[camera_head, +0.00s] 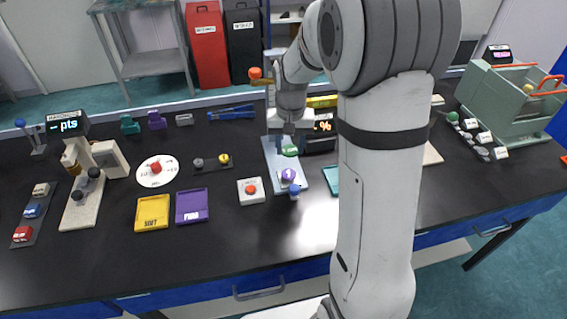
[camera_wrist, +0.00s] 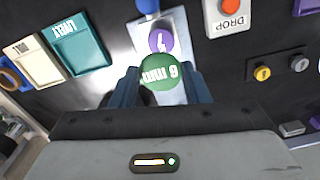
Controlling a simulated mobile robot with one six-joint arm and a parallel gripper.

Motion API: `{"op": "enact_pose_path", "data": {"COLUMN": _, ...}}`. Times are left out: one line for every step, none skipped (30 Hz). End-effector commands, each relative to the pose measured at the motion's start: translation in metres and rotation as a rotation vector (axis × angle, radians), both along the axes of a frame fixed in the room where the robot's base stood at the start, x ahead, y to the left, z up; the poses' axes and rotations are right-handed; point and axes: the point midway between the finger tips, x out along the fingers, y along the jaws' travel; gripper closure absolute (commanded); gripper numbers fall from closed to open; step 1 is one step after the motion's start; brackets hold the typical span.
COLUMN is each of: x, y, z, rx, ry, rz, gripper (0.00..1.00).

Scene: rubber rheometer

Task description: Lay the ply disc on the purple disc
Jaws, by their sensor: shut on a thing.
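My gripper (camera_head: 290,143) is shut on a green disc (camera_head: 290,150), which I take to be the ply disc. In the wrist view the green disc (camera_wrist: 160,72) sits between my two fingers (camera_wrist: 161,87), its printed face toward the camera. The purple disc (camera_head: 288,175) with a white mark lies on the pale metal plate (camera_head: 308,186) of the instrument. In the wrist view the purple disc (camera_wrist: 160,41) shows just beyond the green disc, which overlaps its near edge in the picture. The height gap between the discs cannot be told.
A blue knob (camera_head: 294,190) stands at the plate's front edge. A white box with a red DROP button (camera_head: 251,190) is left of the plate; a teal tray (camera_head: 332,180) is to its right. The instrument's display (camera_head: 323,126) stands behind. Purple (camera_head: 192,207) and yellow (camera_head: 152,213) trays lie further left.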

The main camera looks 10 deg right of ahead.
Motion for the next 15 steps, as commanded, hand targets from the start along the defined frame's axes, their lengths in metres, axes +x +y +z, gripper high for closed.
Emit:
{"op": "enact_pose_path", "data": {"x": -0.002, "y": 0.001, "z": -0.011, "rx": 0.001, "ry": 0.008, "rz": 0.002, "gripper": 0.80}}
{"op": "enact_pose_path", "data": {"x": -0.001, "y": 0.001, "z": -0.017, "rx": 0.001, "ry": 0.007, "rz": 0.003, "gripper": 0.80}}
{"op": "enact_pose_path", "data": {"x": -0.001, "y": 0.002, "z": -0.024, "rx": 0.001, "ry": 0.007, "rz": 0.005, "gripper": 0.80}}
{"op": "enact_pose_path", "data": {"x": -0.001, "y": 0.002, "z": -0.029, "rx": 0.000, "ry": 0.006, "rz": 0.006, "gripper": 0.80}}
{"op": "enact_pose_path", "data": {"x": -0.001, "y": 0.003, "z": -0.033, "rx": 0.000, "ry": 0.005, "rz": 0.006, "gripper": 0.80}}
{"op": "enact_pose_path", "data": {"x": -0.001, "y": 0.003, "z": -0.039, "rx": 0.000, "ry": 0.005, "rz": 0.008, "gripper": 0.80}}
{"op": "enact_pose_path", "data": {"x": -0.001, "y": 0.003, "z": -0.041, "rx": 0.000, "ry": 0.005, "rz": 0.009, "gripper": 0.80}}
{"op": "enact_pose_path", "data": {"x": -0.001, "y": 0.004, "z": -0.043, "rx": 0.000, "ry": 0.004, "rz": 0.009, "gripper": 0.80}}
{"op": "enact_pose_path", "data": {"x": 0.000, "y": 0.004, "z": -0.047, "rx": 0.001, "ry": 0.003, "rz": 0.010, "gripper": 0.80}}
{"op": "enact_pose_path", "data": {"x": -0.001, "y": 0.004, "z": -0.050, "rx": 0.000, "ry": 0.004, "rz": 0.011, "gripper": 0.80}}
{"op": "enact_pose_path", "data": {"x": -0.001, "y": 0.004, "z": -0.054, "rx": 0.000, "ry": 0.005, "rz": 0.011, "gripper": 0.80}}
{"op": "enact_pose_path", "data": {"x": -0.001, "y": 0.005, "z": -0.060, "rx": 0.000, "ry": 0.005, "rz": 0.012, "gripper": 0.80}}
{"op": "enact_pose_path", "data": {"x": -0.001, "y": 0.005, "z": -0.064, "rx": 0.000, "ry": 0.005, "rz": 0.012, "gripper": 0.80}}
{"op": "enact_pose_path", "data": {"x": -0.001, "y": 0.005, "z": -0.069, "rx": 0.000, "ry": 0.005, "rz": 0.012, "gripper": 0.80}}
{"op": "enact_pose_path", "data": {"x": -0.001, "y": 0.005, "z": -0.074, "rx": 0.000, "ry": 0.006, "rz": 0.013, "gripper": 0.80}}
